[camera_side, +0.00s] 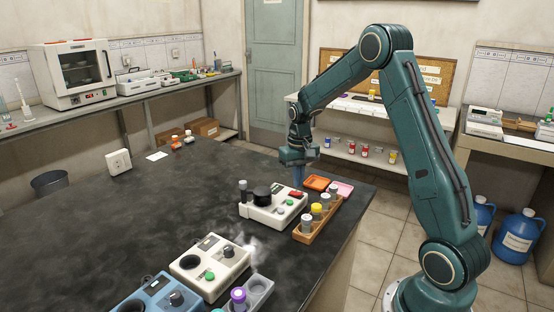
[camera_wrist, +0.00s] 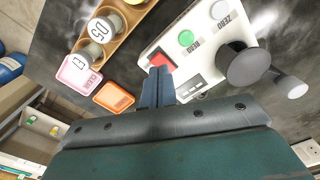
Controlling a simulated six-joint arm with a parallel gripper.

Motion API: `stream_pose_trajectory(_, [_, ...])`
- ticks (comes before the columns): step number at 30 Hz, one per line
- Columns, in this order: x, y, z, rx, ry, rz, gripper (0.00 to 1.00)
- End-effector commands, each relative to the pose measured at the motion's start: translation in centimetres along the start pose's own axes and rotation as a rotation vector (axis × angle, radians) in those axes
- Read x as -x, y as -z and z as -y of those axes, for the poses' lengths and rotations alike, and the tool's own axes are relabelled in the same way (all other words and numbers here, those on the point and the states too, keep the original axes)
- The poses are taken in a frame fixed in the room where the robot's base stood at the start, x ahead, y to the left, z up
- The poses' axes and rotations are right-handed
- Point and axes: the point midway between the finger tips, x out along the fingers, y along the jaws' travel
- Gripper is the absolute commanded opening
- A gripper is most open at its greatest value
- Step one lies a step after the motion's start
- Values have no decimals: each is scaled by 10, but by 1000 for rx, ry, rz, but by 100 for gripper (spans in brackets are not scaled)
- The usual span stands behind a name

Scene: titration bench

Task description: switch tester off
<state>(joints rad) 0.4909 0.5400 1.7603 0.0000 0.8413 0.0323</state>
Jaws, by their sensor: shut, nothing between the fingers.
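The tester is most likely the white box (camera_side: 262,212) with a round black cap (camera_side: 262,196), near the far right part of the dark bench. In the wrist view its white top (camera_wrist: 207,52) carries a red rocker switch (camera_wrist: 161,59), a green READ button (camera_wrist: 186,38), a ZERO button and a small display. The red switch also shows in the side view (camera_side: 296,194). My gripper (camera_wrist: 158,70) is shut and empty, pointing down with its fingertips right at the red switch. The wrist view does not settle whether they touch it. The fingers hide part of the switch.
A wooden rack (camera_side: 304,238) with capped vials stands right of the tester. An orange tray (camera_side: 316,183) and a pink tray (camera_side: 341,188) lie behind it. Another white device (camera_side: 195,283) and a blue device (camera_side: 150,298) stand at the front. The bench's left half is mostly clear.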

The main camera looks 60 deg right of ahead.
Motion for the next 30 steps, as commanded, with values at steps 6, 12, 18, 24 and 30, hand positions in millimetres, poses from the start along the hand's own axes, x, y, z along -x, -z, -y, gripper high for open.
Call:
stream_pose_trajectory(6, [0, 0, 0, 0, 0, 0, 0])
stream_pose_trajectory(12, [-1, 0, 0, 0, 0, 0, 0])
stream_pose_trajectory(18, [-3, 0, 0, 0, 0, 1, 0])
stream_pose_trajectory(24, [-5, 0, 0, 0, 0, 1, 0])
stream_pose_trajectory(30, [-7, 0, 0, 0, 0, 1, 0])
